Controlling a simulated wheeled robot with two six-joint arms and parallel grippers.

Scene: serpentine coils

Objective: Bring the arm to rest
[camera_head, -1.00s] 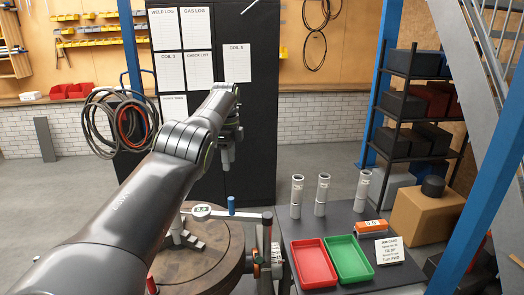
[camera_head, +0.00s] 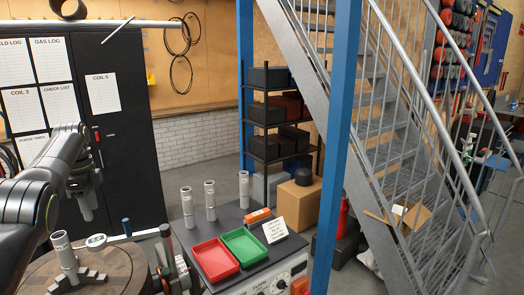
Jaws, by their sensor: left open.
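My left arm comes in from the left edge. Its gripper (camera_head: 87,208) is open and points down, above and behind the round wooden table (camera_head: 122,268), apart from it. Nothing shows between its fingers. A grey metal cylinder (camera_head: 65,252) stands in a dark-footed holder on that table, nearer than the gripper. My right gripper is out of view.
A dark bench bears several upright grey cylinders (camera_head: 210,200), a red tray (camera_head: 214,259), a green tray (camera_head: 245,245) and a white card (camera_head: 275,230). A blue post (camera_head: 336,130) and metal stairs (camera_head: 395,150) stand right. A black cabinet (camera_head: 125,130) is behind the gripper.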

